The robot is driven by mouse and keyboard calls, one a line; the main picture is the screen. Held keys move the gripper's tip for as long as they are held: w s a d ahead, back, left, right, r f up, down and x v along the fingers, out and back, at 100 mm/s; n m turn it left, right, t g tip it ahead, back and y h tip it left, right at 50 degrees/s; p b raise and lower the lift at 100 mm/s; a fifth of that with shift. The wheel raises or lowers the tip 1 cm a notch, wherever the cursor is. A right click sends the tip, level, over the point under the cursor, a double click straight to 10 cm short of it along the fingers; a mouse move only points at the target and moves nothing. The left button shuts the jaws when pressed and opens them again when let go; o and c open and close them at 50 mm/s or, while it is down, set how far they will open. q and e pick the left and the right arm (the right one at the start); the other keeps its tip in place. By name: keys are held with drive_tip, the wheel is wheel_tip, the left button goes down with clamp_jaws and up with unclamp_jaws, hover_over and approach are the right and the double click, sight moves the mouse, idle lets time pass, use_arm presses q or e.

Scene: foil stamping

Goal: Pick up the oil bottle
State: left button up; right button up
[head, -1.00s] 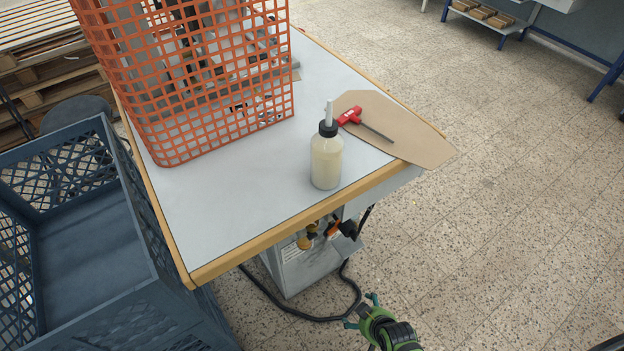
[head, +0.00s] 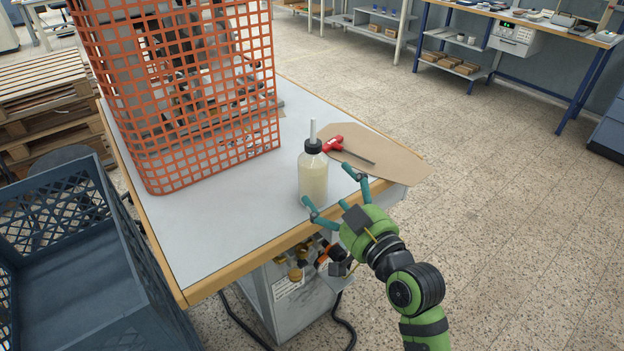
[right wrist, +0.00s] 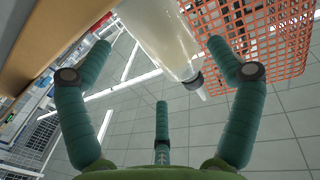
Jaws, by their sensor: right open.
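The oil bottle (head: 313,177) stands upright near the front right edge of the table. It is clear with pale yellow oil, a black cap and a white spout. It also shows in the right wrist view (right wrist: 160,38), ahead of the spread fingers. My right gripper (head: 332,190) is open and empty, at the table's front edge close to the bottle. One finger is near the bottle's lower front and another is to its right. I cannot tell whether a finger touches it. My left gripper is not in view.
An orange mesh guard (head: 205,110) stands on the table (head: 215,225) left of the bottle. A blue crate (head: 110,290) stands at the left. The floor at right is clear.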

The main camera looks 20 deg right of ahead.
sight(325, 183)
drive_tip(key=shift+w+a+r+p, duration=0.1)
drive_tip(key=shift+w+a+p, duration=0.05)
drive_tip(key=shift+w, duration=0.25)
drive_tip(key=shift+w+a+r+p, duration=0.1)
drive_tip(key=shift+w+p, duration=0.05)
drive_tip(key=shift+w, duration=0.2)
drive_tip(key=w, duration=0.2)
drive_tip(key=w+p, duration=0.1)
drive_tip(key=shift+w+a+f, duration=0.15)
drive_tip(key=shift+w+f, duration=0.1)
drive_tip(key=shift+w, duration=0.1)
drive_tip(key=shift+w+a, duration=0.15)
drive_tip(key=shift+w, duration=0.25)
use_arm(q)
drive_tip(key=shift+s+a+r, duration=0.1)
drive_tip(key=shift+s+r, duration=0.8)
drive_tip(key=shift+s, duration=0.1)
use_arm(e)
drive_tip(key=shift+f, duration=0.1)
drive_tip(key=c, duration=1.2)
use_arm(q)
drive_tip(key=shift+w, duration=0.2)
use_arm(e)
drive_tip(key=shift+c, duration=0.3)
